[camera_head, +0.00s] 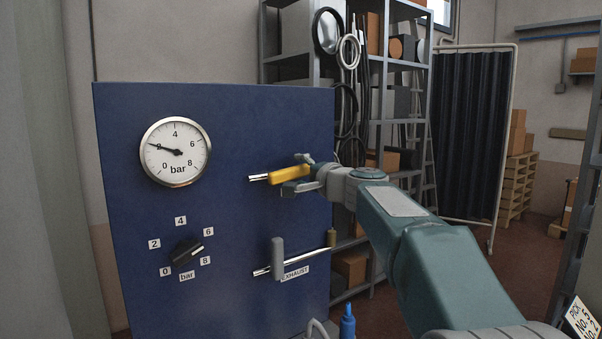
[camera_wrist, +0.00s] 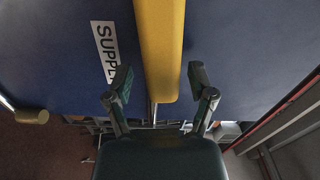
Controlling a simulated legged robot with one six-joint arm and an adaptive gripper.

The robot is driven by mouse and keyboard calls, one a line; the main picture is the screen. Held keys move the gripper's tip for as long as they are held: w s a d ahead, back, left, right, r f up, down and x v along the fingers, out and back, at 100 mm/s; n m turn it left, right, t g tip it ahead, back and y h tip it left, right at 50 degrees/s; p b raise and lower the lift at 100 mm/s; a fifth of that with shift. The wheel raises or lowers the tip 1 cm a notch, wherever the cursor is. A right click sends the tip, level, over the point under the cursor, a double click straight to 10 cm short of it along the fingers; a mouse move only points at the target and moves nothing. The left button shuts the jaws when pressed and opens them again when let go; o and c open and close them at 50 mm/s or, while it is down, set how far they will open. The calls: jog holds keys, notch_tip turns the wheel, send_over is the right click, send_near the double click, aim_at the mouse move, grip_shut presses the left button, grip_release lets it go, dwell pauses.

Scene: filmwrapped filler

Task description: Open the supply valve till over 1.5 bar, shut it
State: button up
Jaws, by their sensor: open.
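The supply valve's yellow lever (camera_head: 288,175) lies nearly level, in line with its short metal pipe (camera_head: 258,178) on the blue panel. In the wrist view the yellow lever (camera_wrist: 160,45) runs between my fingers, beside a partly hidden white SUPPLY label (camera_wrist: 104,40). My gripper (camera_head: 298,173) is open around the lever's end; a gap shows on both sides in the wrist view (camera_wrist: 160,78). The round gauge (camera_head: 175,152) has its needle pointing left and slightly up, at about the 2 bar mark, whose numeral it covers.
The exhaust valve's grey handle (camera_head: 277,258) stands upright across its pipe below the supply valve. A black regulator knob (camera_head: 187,251) points between 6 and 8. A blue bottle (camera_head: 347,323) stands near the panel's lower right. Shelving (camera_head: 383,60) is behind.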

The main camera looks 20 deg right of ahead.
jog(key=v, duration=1.2)
jog(key=s+a+f+n+g, duration=0.7)
jog(key=s+a+f, duration=0.45)
jog(key=f, duration=0.25)
jog(key=s+d+f+n+g+h, duration=0.1)
jog(key=s+f+n+g+h, duration=0.3)
jog(key=s+f, duration=1.1)
jog(key=shift+s+d+n+g+h, duration=0.3)
jog(key=shift+s+n+h, duration=0.25)
jog(key=shift+n+h, duration=0.35)
